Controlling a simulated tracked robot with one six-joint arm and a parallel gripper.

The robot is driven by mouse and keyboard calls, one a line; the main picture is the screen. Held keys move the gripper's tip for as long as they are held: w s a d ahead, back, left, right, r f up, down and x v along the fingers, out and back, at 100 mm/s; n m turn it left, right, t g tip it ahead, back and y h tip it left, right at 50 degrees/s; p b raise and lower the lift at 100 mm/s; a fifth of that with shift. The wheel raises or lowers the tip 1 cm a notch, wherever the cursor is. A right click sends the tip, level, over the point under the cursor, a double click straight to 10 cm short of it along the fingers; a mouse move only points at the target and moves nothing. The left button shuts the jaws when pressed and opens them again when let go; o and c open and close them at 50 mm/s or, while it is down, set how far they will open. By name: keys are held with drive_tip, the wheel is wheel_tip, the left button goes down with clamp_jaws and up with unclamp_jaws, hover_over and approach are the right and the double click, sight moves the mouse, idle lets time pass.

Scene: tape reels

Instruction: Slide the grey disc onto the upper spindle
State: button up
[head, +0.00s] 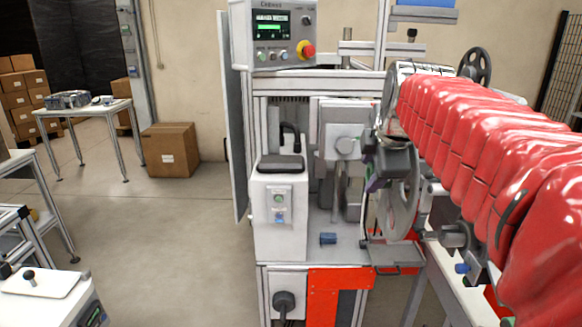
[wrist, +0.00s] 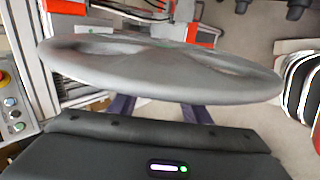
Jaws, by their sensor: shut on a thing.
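The grey disc (head: 404,198) is large and flat with cut-outs. In the head view it stands nearly edge-on in front of the machine, beside my gripper (head: 374,178). In the wrist view the disc (wrist: 160,70) spans most of the picture, and my gripper (wrist: 158,106) is shut on its near edge. The dark finger pads show just below the rim. I cannot make out the upper spindle for certain; my red-sleeved arm covers much of that part of the machine. A grey cylindrical hub (head: 452,237) sticks out lower down, right of the disc.
A black spoked reel (head: 475,66) stands high behind my arm. A control box (head: 272,35) with a red stop button is at upper left of the machine. A white cabinet (head: 280,212) stands left of the disc. The floor (head: 175,235) further left is clear.

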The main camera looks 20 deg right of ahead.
sight(435, 174)
drive_tip(key=shift+s+d, duration=0.25)
drive_tip(key=shift+d, duration=0.65)
drive_tip(key=shift+s+d, duration=0.25)
drive_tip(key=shift+d, duration=0.65)
drive_tip(key=shift+s+a+r, duration=0.1)
drive_tip(key=shift+r, duration=0.05)
drive_tip(key=shift+s+d, duration=0.25)
drive_tip(key=shift+d, duration=0.65)
drive_tip(key=shift+s+d, duration=0.3)
drive_tip(key=shift+d, duration=0.65)
drive_tip(key=shift+s+d, duration=0.25)
drive_tip(key=shift+d, duration=0.65)
drive_tip(key=shift+d, duration=0.15)
drive_tip(key=shift+s+d, duration=0.25)
drive_tip(key=shift+d, duration=0.5)
drive_tip(key=shift+s+d, duration=0.2)
drive_tip(key=shift+d, duration=0.55)
drive_tip(key=shift+s+d, duration=0.25)
drive_tip(key=shift+d, duration=0.5)
drive_tip(key=shift+d, duration=0.1)
drive_tip(key=shift+s+d, duration=0.3)
drive_tip(key=shift+d, duration=0.55)
drive_tip(key=shift+s+d, duration=0.25)
drive_tip(key=shift+d, duration=0.6)
